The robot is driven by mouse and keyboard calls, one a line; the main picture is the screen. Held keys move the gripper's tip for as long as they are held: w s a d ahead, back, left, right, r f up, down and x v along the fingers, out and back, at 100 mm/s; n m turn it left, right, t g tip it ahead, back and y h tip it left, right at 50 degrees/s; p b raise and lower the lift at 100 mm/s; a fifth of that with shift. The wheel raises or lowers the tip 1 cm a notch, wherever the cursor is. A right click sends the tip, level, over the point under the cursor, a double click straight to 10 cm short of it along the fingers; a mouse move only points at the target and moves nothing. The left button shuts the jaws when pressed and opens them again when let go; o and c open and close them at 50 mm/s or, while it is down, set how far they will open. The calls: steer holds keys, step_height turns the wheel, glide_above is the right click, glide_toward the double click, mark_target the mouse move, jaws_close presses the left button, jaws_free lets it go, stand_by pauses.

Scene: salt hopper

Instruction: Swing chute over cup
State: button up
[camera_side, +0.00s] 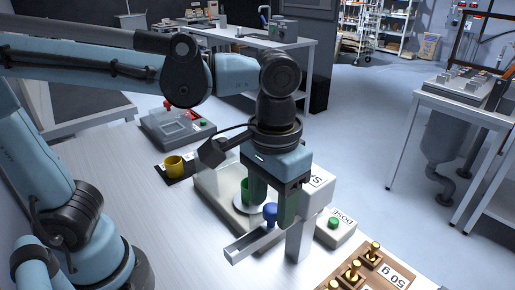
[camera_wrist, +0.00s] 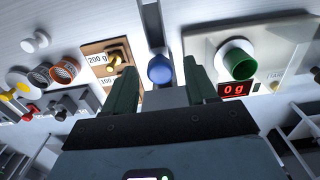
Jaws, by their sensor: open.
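The chute (camera_side: 253,244) is a grey open channel with a blue knob (camera_side: 270,211) standing on it. In the side view it points to the lower left, in front of the scale and off to one side of the green cup (camera_side: 246,190). That cup stands on the pan of the scale; in the wrist view the cup (camera_wrist: 237,60) is right of the chute (camera_wrist: 151,22). My gripper (camera_side: 272,214) is open with its green fingers pointing down around the knob. In the wrist view the knob (camera_wrist: 160,69) shows between the fingertips; contact cannot be told.
The scale display (camera_wrist: 234,89) reads 0 g. A white hopper body (camera_side: 316,198) and a dose box with a green button (camera_side: 333,222) stand close on the right. A wooden weight block (camera_side: 365,272) is at the front right. A yellow cup (camera_side: 173,166) stands at the left.

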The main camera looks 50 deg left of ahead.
jaws_close()
stand_by(0.3)
steer(key=shift+a, duration=0.15)
steer(key=w+a+m, duration=0.7)
steer(key=w+m, duration=0.1)
steer(key=m, duration=1)
steer(key=shift+a, duration=0.35)
steer(key=shift+w, duration=0.15)
stand_by(0.4)
jaws_free()
